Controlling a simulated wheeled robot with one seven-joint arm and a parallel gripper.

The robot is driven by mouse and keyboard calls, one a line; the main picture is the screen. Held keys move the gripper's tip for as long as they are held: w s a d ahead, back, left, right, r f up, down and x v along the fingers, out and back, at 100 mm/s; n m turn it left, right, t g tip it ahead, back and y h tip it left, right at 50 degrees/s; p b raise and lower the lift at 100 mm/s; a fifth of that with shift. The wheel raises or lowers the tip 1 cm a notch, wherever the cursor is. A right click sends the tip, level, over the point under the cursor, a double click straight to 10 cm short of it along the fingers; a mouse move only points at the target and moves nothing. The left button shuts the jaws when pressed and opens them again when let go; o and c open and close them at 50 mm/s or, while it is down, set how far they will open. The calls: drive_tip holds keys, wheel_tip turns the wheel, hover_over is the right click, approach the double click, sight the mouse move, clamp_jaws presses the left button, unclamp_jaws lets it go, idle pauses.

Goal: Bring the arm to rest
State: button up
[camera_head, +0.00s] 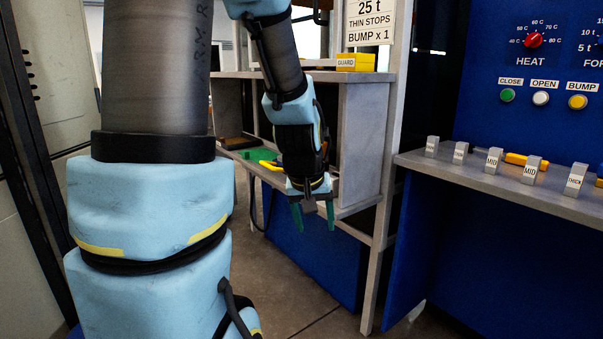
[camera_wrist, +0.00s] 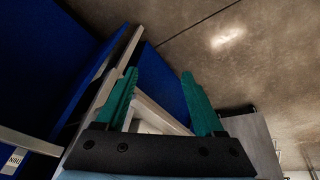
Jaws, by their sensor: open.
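My arm (camera_head: 289,90) hangs in the middle of the head view, with my gripper (camera_head: 315,217) pointing down. My gripper is open and empty, its two green fingers apart. It is in front of the grey shelf bench, near its front right corner.
The grey shelf bench (camera_head: 362,138) is close behind my gripper, with green and yellow items on its lower level. A pale upright post (camera_head: 386,220) stands to the right. Farther right, a grey ledge (camera_head: 480,178) bears several labelled blocks. Brown floor (camera_head: 300,300) is open below.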

drive_tip(key=s+a+f+g+y+b, duration=0.1)
drive_tip(key=s+a+f+g+y, duration=0.15)
drive_tip(key=s+a, duration=0.6)
wheel_tip(320, 180, up, 25)
drive_tip(key=w+a+p, duration=0.1)
drive_tip(key=p, duration=2.4)
drive_tip(key=shift+w+f+h, duration=0.15)
drive_tip(key=shift+w+h, duration=0.05)
drive_tip(key=shift+h, duration=0.25)
drive_tip(key=shift+a, duration=0.1)
